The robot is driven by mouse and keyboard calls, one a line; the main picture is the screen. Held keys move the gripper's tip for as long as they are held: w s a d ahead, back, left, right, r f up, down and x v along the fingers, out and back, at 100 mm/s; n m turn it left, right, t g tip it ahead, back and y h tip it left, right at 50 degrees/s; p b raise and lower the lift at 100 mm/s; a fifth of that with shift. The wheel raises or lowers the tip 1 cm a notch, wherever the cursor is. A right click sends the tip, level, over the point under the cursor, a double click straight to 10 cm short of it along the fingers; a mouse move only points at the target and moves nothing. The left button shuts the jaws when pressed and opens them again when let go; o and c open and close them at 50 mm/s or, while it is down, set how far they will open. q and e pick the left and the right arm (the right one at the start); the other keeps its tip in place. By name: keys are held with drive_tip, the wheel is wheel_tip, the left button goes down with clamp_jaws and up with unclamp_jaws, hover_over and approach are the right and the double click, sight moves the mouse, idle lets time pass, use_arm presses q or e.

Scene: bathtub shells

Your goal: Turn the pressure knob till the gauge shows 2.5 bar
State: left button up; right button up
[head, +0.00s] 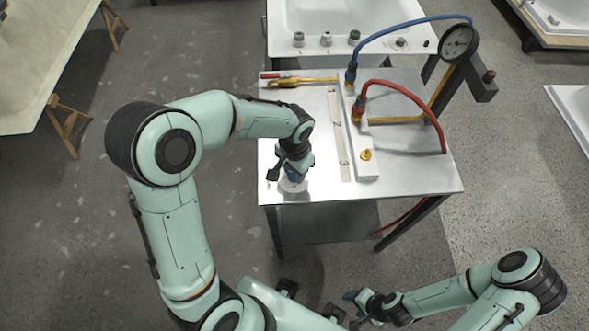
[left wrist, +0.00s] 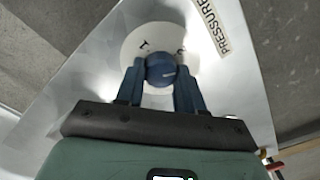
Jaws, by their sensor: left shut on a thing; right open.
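The blue pressure knob (left wrist: 161,71) sits on a round white dial plate (left wrist: 135,48) with dark marks, beside a "PRESSURE" label (left wrist: 208,22). My left gripper (left wrist: 161,80) is shut on the knob, one finger on each side. In the head view my left gripper (head: 290,172) reaches down over the table's near left corner and mostly hides the knob. The round gauge (head: 457,43) stands on a post at the back right; its reading is too small to tell. My right gripper (head: 352,308) is open and empty, low in front of the table.
The metal table (head: 420,180) carries a blue hose (head: 400,27), a red hose (head: 415,97), a white block with a brass fitting (head: 366,155) and a yellow-handled tool (head: 300,81). A white bathtub shell (head: 375,12) stands behind.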

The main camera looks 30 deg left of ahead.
use_arm(q)
drive_tip(key=shift+m, duration=0.4)
drive_tip(key=o, duration=1)
drive_tip(key=shift+o, duration=0.2)
wheel_tip(320, 180, up, 14)
drive_tip(key=p, duration=0.1)
drive_tip(key=shift+f, duration=0.25)
use_arm(e)
drive_tip(key=shift+w+r, duration=0.65)
drive_tip(key=shift+r, duration=0.2)
use_arm(q)
drive_tip(key=shift+f, duration=0.1)
use_arm(e)
drive_tip(key=shift+s, duration=0.1)
